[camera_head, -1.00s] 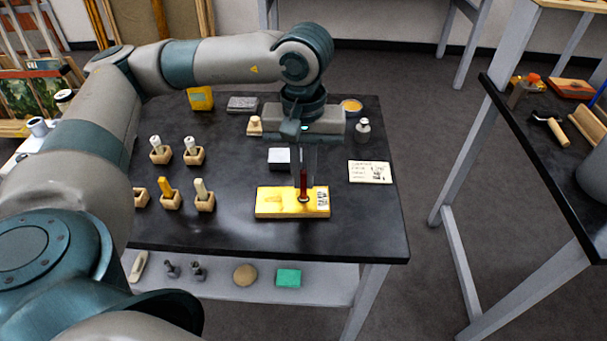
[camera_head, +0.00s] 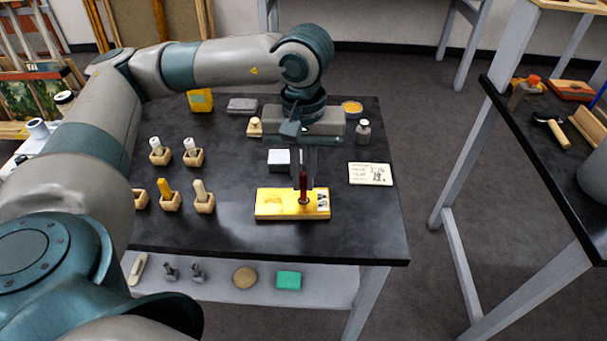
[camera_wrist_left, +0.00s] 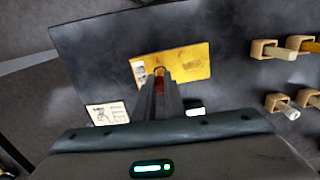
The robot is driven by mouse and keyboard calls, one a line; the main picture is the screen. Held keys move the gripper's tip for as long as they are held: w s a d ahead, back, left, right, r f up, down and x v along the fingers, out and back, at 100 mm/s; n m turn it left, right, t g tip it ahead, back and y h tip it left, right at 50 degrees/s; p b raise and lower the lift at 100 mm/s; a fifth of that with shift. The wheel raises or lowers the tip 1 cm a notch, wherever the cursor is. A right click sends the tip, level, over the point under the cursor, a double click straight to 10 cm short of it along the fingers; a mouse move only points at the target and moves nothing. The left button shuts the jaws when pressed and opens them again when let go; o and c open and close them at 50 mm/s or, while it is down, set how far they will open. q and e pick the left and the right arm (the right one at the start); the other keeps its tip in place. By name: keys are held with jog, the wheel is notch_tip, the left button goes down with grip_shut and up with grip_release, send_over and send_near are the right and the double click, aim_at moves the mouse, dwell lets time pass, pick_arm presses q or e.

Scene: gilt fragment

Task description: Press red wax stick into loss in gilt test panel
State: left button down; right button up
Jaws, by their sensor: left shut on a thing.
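The gilt test panel (camera_head: 276,204) lies flat on the dark table near its front edge. It also shows in the left wrist view (camera_wrist_left: 190,62). The red wax stick (camera_head: 303,186) stands upright over the right part of the panel, its lower end at the panel's surface. Its red end shows in the left wrist view (camera_wrist_left: 159,72). My left gripper (camera_head: 303,177) points down and is shut on the stick. The loss is hidden under the stick and fingers, and I cannot tell how deep the tip sits. My right gripper is not in view.
Wooden holders with pale sticks (camera_head: 204,197) and a yellow stick (camera_head: 168,194) stand left of the panel. A white block (camera_head: 279,160) is behind it and a printed card (camera_head: 370,173) to its right. A small bottle (camera_head: 363,131) stands farther back. The table front is clear.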

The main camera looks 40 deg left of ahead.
pick_arm(q)
jog(key=shift+b, duration=0.4)
dwell(0.3)
jog(key=shift+f+b, duration=0.25)
jog(key=shift+b, duration=0.05)
dwell(1.4)
jog(key=shift+b, duration=0.5)
dwell(1.9)
jog(key=shift+r, duration=0.1)
dwell(2.1)
jog(key=shift+r+p, duration=1.05)
jog(key=shift+r, duration=1.35)
